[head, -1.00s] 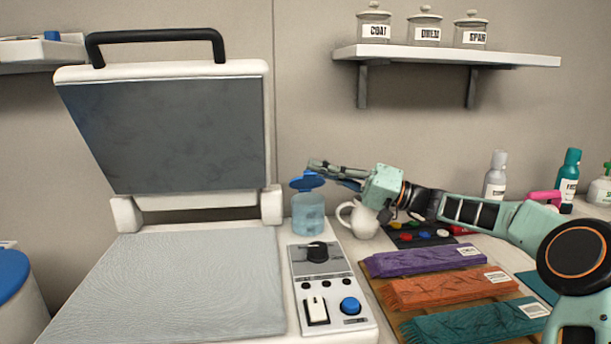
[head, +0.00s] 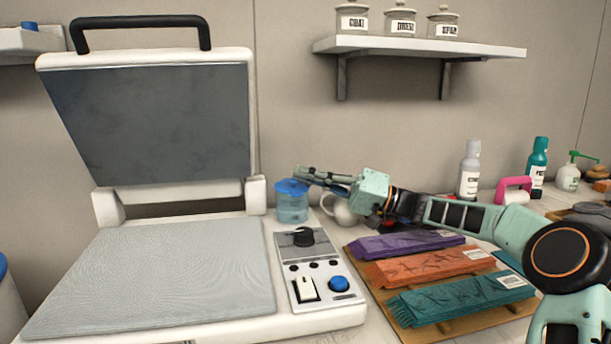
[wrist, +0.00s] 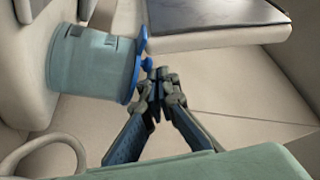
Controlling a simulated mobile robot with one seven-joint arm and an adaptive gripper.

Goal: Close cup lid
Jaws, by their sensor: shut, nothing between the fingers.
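The cup (head: 292,207) is a clear bluish container standing behind the control panel, beside the press. Its blue lid (head: 291,186) lies flat across the top in the head view. In the wrist view the cup (wrist: 92,68) appears on its side because of the camera's angle, with the blue lid (wrist: 136,66) along its rim. My gripper (head: 298,174) is shut and empty, with its fingertips just above the lid. In the wrist view the fingertips (wrist: 157,75) are right at the lid; whether they touch it I cannot tell.
The open press (head: 160,120) stands on the left with its control panel (head: 318,270). A white mug (head: 343,210) stands just right of the cup, under my arm. Folded scarves (head: 435,268) lie on a board in front. A shelf with jars (head: 420,46) hangs above.

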